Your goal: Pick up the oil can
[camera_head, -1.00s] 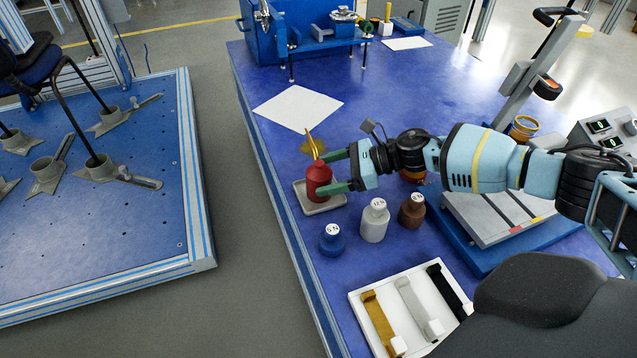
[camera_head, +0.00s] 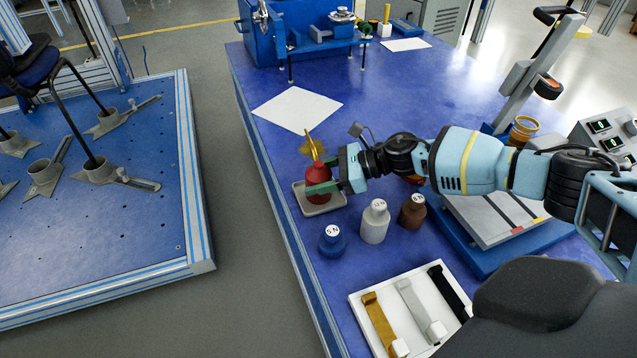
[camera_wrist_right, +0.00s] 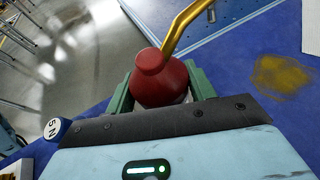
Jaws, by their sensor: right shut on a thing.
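The oil can is a red can (camera_head: 318,177) with a thin yellow spout. It stands upright on a small grey tray (camera_head: 327,207) near the table's left edge. My right gripper (camera_head: 321,175) reaches in from the right and is shut on the can, with its green fingers on either side of the body. In the right wrist view the red can (camera_wrist_right: 160,80) sits between the two green fingers (camera_wrist_right: 162,92), its spout leaning up to the right. I cannot tell whether the can still touches the tray. My left gripper is not in view.
Blue (camera_head: 332,240), white (camera_head: 375,221) and brown (camera_head: 412,211) weights stand close in front of the gripper. A white tray (camera_head: 361,318) with hooked pieces lies nearer. A white sheet (camera_head: 297,109) and a yellowish stain lie behind the can. A blue machine (camera_head: 262,40) stands at the back.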

